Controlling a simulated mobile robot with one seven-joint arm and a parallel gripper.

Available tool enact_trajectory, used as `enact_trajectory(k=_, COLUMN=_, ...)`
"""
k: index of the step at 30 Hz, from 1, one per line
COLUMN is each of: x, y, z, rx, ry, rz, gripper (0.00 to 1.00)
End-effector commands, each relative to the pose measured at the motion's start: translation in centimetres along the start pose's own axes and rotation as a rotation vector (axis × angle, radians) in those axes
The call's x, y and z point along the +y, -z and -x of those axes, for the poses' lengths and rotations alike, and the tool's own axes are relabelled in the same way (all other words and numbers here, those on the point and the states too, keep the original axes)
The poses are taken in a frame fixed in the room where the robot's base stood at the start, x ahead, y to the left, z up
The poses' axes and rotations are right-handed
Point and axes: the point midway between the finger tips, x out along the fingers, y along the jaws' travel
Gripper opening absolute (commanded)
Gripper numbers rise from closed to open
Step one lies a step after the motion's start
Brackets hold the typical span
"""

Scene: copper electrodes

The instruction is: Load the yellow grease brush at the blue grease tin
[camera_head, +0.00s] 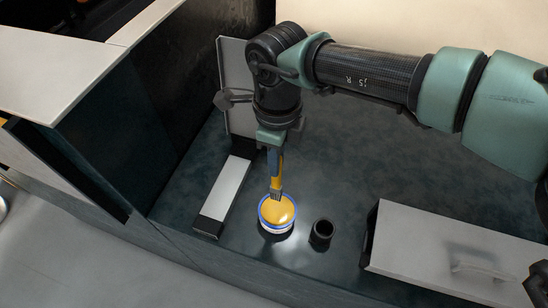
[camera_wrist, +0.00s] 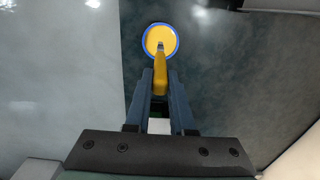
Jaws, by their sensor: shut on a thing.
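The yellow grease brush (camera_head: 281,172) is held upright in my gripper (camera_head: 273,152), bristle end down. In the wrist view the brush (camera_wrist: 160,75) shows between the two blue-grey fingers of my gripper (camera_wrist: 160,92), which are shut on its handle. The blue grease tin (camera_head: 277,228) stands on the dark bench below, round with a blue rim and yellow grease inside. The tin also shows in the wrist view (camera_wrist: 149,46). I cannot tell whether the bristles touch the grease.
A small black cup (camera_head: 322,232) stands just right of the tin. A long white-topped block (camera_head: 225,189) lies to the left, with an upright grey panel (camera_head: 236,80) behind it. A grey box with a handle (camera_head: 450,250) is at the right. The bench's front edge is close to the tin.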

Motion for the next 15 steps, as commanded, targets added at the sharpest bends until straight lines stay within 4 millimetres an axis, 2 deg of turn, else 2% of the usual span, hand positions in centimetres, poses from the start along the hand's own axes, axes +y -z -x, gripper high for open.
enact_trajectory(k=8, x=0.0, y=0.0, z=-1.4, rx=0.001, ry=0.0, rz=0.002, gripper=0.0)
enact_trajectory(k=15, x=0.0, y=0.1, z=-4.0, rx=0.001, ry=-0.001, rz=0.001, gripper=0.0)
